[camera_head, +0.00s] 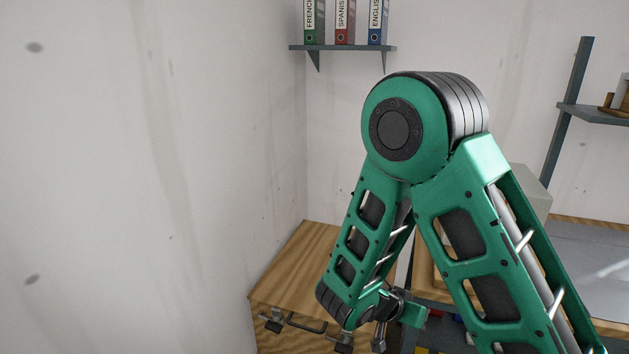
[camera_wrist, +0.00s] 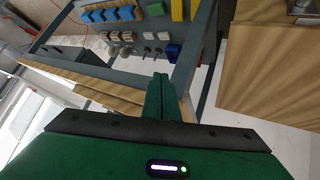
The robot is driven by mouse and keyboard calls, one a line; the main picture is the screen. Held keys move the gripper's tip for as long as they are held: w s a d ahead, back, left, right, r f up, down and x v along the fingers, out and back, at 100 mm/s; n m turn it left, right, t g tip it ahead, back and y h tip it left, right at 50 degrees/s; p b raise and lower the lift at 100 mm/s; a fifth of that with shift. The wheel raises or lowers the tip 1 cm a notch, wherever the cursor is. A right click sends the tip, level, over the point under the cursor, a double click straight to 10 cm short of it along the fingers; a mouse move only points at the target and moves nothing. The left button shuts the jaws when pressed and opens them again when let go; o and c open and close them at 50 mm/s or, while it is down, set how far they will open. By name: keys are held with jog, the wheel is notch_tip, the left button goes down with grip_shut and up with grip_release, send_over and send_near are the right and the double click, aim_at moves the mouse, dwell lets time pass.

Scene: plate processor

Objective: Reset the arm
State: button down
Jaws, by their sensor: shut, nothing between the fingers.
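My arm is folded in the head view, with its green elbow high in the middle and the forearm hanging down in front of a wooden cabinet (camera_head: 290,260). My gripper (camera_wrist: 162,90) shows in the wrist view as two green fingers side by side, shut with nothing between them. The fingers point toward a grey metal frame (camera_wrist: 192,65). In the head view the fingertips are not clearly seen; the wrist parts near the bottom edge partly hide the cabinet front.
A wall shelf (camera_head: 340,47) holds several binders above the cabinet. A bare wall (camera_head: 150,180) fills the left. A grey-topped workbench (camera_head: 590,260) stands at the right, below another shelf (camera_head: 597,115). The wrist view shows blue blocks (camera_wrist: 110,14) and a wooden surface (camera_wrist: 270,70).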

jog(key=s+d+r+m+g+y, duration=0.1)
jog(key=s+d+r+g+y, duration=0.3)
jog(key=s+d+r, duration=0.9)
jog(key=s+r+n+y, duration=0.1)
jog(key=s+r+y, duration=0.1)
jog(key=s, duration=0.5)
jog(key=s+d+r+n+y, duration=0.1)
jog(key=s+r, duration=0.3)
jog(key=s, duration=0.4)
jog(key=shift+d+r+n+g+y, duration=0.3)
jog(key=shift+g+y, duration=0.1)
jog(key=shift+y, duration=0.4)
